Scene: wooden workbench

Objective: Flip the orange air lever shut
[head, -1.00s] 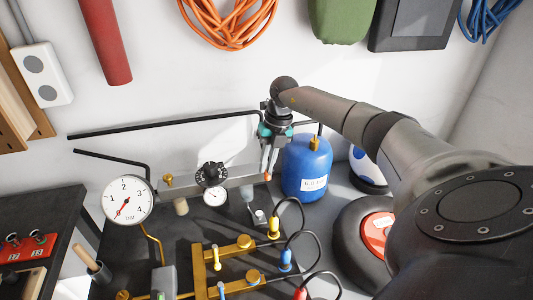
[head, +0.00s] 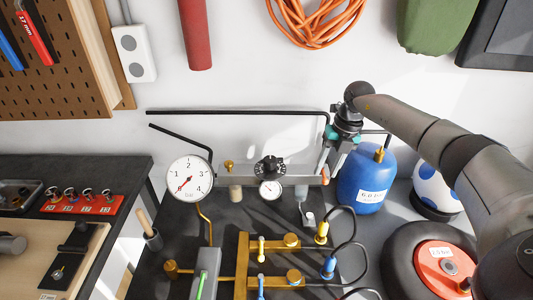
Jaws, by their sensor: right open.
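A small orange piece (head: 325,177), which looks like the orange air lever, shows at the right end of the grey manifold bar behind the bench. It is partly hidden by my gripper, and I cannot tell its exact angle. My right gripper (head: 330,170) is just above it with two grey fingers spread and pointing down. The fingertips are very close to the orange piece; I cannot tell whether they touch it. The fingers hold nothing that I can see. My left gripper is not in view.
A blue gas bottle (head: 366,181) stands close to the right of the gripper. A white dial gauge (head: 190,178) and a black knob (head: 269,168) are to the left. Brass fittings (head: 242,262) and cables crowd the front. A black pipe (head: 230,112) runs behind.

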